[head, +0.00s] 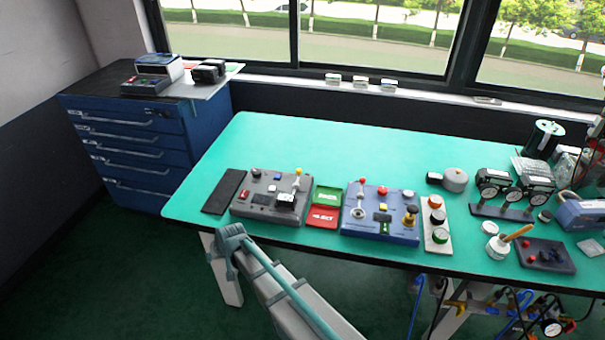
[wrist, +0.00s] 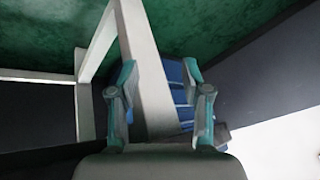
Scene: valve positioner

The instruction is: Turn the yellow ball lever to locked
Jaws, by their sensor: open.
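The yellow ball lever (head: 298,172) stands up at the back right of a grey control box (head: 270,196) on the green table, in the head view. The yellow ball is at its top. Markings for its locked position are too small to read. My gripper (wrist: 158,72) is open and empty in the wrist view, its two teal fingers apart. It points at the underside area of the table, away from the lever, which does not show there. In the head view my arm is in front of the table's near edge, below the grey box; the fingers cannot be made out there.
A blue box (head: 380,214) with a red ball lever (head: 362,182) stands right of the grey box. Green and red trays (head: 325,196) lie between them. A dark pad (head: 224,191) lies left. A pale table leg (wrist: 145,75) shows beyond my fingers. The table's back left is clear.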

